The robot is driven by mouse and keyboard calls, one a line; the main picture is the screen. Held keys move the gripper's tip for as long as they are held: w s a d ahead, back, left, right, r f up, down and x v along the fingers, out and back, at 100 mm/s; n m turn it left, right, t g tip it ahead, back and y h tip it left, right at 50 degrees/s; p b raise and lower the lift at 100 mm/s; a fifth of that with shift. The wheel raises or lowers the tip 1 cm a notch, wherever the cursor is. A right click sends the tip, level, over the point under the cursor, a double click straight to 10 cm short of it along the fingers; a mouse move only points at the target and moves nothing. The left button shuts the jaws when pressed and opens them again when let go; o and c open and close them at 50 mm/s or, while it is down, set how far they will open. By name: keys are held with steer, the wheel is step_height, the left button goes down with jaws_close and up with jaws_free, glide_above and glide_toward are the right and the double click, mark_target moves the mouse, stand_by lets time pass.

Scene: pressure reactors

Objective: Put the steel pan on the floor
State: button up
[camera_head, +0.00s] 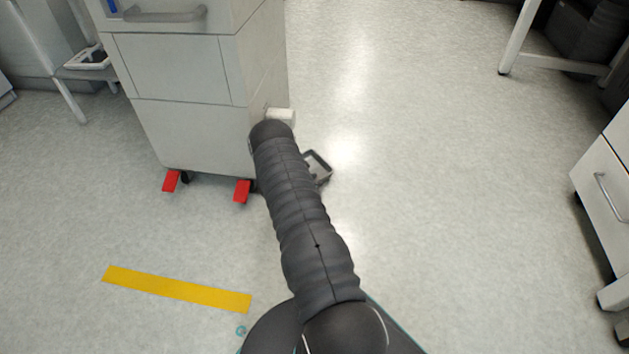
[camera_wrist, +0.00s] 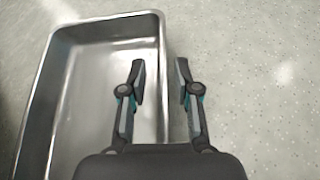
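The steel pan (camera_wrist: 92,85) is a grey, empty rectangular pan filling the left half of the wrist view. The pan appears to lie flat at floor level. My gripper (camera_wrist: 160,72) is open, with one finger on the inner side of the pan's right wall and the other on its outer side. Gaps show between both fingertips and the rim.
A white drawer cabinet (camera_head: 185,100) with red feet stands just left of the pan. A yellow floor strip (camera_head: 176,290) lies at lower left. Another drawer unit (camera_head: 608,185) stands at the right edge. The floor (camera_head: 450,170) right of my arm is clear.

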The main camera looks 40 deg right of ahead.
steer(key=shift+r, duration=0.1)
steer(key=shift+a+r, duration=0.2)
steer(key=shift+a, duration=0.05)
steer(key=p+v, duration=0.2)
steer(key=v, duration=0.9)
steer(key=s+a+r+m+y, duration=0.1)
steer(key=s+a+r+m, duration=0.25)
steer(key=r, duration=0.75)
steer(key=s+a+r+m+y, duration=0.2)
steer(key=a+r+m, duration=0.15)
steer(key=r, duration=0.85)
steer(key=s+a+r+m+y, duration=0.1)
steer(key=s+a+r+m, duration=0.2)
steer(key=r, duration=0.8)
steer(key=s+a+r+m+t+y, duration=0.2)
steer(key=s+a+r+m+y, duration=0.1)
steer(key=s+a+r, duration=0.4)
steer(key=s+a+r+m+t+y, duration=0.3)
steer(key=s+a+r+y, duration=0.2)
steer(key=s+a, duration=0.8)
steer(key=s+r, duration=0.2)
steer(key=s, duration=0.1)
steer(key=shift+r+t, duration=0.2)
steer(key=shift+t, duration=0.1)
steer(key=shift+s, duration=0.1)
